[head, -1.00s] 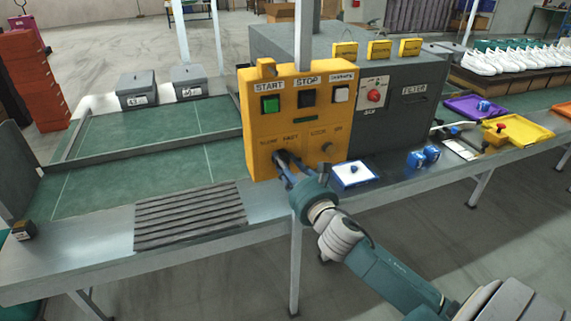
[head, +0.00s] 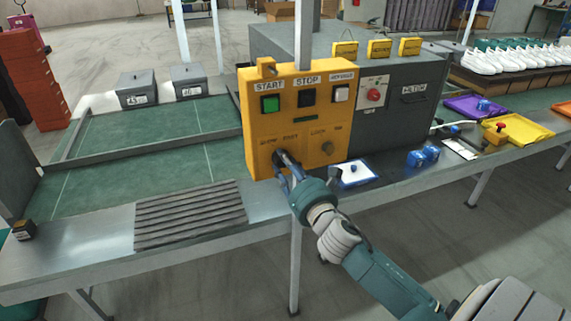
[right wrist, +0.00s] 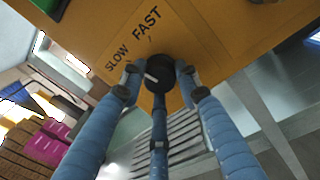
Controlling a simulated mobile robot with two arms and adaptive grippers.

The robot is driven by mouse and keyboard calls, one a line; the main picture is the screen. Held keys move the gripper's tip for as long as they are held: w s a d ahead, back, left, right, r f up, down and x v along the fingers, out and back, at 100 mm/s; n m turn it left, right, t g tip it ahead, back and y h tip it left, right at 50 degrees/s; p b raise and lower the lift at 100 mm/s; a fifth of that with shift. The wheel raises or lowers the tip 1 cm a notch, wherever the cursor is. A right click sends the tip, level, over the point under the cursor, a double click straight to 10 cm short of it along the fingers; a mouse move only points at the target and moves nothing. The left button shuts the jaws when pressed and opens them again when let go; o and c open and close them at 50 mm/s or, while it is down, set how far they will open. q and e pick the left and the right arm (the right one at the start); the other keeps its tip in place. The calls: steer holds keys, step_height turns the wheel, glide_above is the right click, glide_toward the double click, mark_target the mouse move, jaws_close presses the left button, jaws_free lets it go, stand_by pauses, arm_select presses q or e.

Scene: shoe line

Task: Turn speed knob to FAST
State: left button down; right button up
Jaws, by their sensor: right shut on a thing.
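The yellow control box (head: 318,118) stands at the belt edge, with SLOW and FAST lettering on its lower left. The black speed knob (right wrist: 163,73) sits below that lettering in the right wrist view. Its white mark points toward the picture's left, on the SLOW side rather than at FAST. My right gripper (right wrist: 161,82) is shut on the knob, with blue fingers on both sides of it. In the head view the right gripper (head: 283,162) reaches the box's lower left and hides much of the knob. My left gripper is not in view.
Above the knob are a green START button (head: 270,103), a black STOP button (head: 307,97) and a white button (head: 341,94). Another small knob (head: 327,147) is to the right.

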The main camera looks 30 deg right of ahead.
steer(key=m, duration=0.9)
steer(key=shift+d+r+h, duration=0.1)
steer(key=shift+r+h, duration=0.25)
steer(key=shift+h, duration=0.05)
steer(key=shift+m, duration=0.4)
steer(key=o, duration=1.1)
steer(key=shift+o, duration=0.2)
steer(key=v, duration=1.2)
steer(key=shift+f, duration=0.25)
steer(key=shift+d, duration=0.1)
